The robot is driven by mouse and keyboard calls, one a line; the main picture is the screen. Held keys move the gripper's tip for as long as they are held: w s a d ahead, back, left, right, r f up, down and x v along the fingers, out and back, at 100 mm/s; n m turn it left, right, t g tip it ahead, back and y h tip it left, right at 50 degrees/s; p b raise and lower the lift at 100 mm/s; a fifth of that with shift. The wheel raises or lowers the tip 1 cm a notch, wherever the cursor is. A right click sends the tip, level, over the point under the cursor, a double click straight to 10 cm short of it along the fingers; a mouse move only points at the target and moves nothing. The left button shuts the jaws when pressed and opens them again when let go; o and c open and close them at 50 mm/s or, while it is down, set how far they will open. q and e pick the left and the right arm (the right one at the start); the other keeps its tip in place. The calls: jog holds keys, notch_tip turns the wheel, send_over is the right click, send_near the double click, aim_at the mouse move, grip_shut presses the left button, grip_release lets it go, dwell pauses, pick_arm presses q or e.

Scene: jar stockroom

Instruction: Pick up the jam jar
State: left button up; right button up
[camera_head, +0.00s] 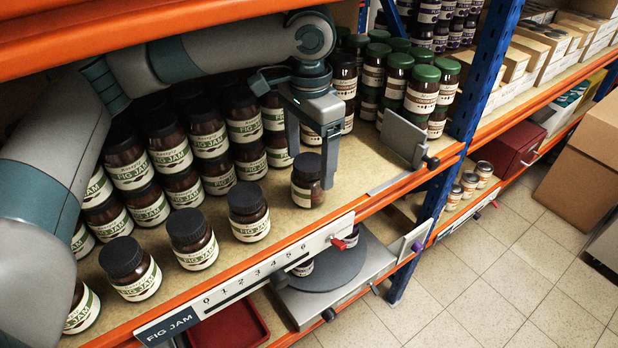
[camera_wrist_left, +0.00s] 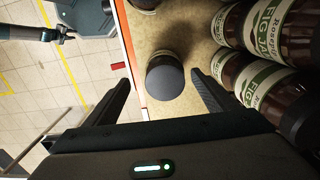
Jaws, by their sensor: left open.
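The jam jar (camera_head: 307,182) has a dark lid and a fig jam label. It stands upright near the front edge of the shelf, at the right end of the front jars. In the left wrist view its round lid (camera_wrist_left: 165,77) shows ahead, between the two fingers. My left gripper (camera_head: 311,166) is open and points down at this jar, with one finger on each side of the lid. I cannot tell whether either finger touches it. What looks like my right gripper (camera_wrist_left: 60,36) shows small at the top left of the wrist view; its jaws are too small to read.
Several fig jam jars (camera_head: 168,148) stand packed to the left and behind, and green-lidded jars (camera_head: 423,88) stand behind to the right. A grey upright plate (camera_head: 404,137) stands to the right. A numbered rail (camera_head: 262,277) runs along the orange shelf edge. Bare shelf lies right of the jar.

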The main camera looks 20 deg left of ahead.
pick_arm(q)
jog(key=shift+f, duration=0.25)
jog(key=shift+w+a+f+p, duration=0.1)
jog(key=shift+w+f+p, duration=0.05)
jog(key=shift+f+p, duration=0.4)
jog(key=f, duration=0.2)
jog(key=f+p, duration=0.1)
jog(key=shift+w+a+f, duration=0.1)
jog(key=shift+w, duration=0.15)
jog(key=shift+f, duration=0.5)
jog(key=shift+r, duration=0.1)
jog(key=c, duration=1.8)
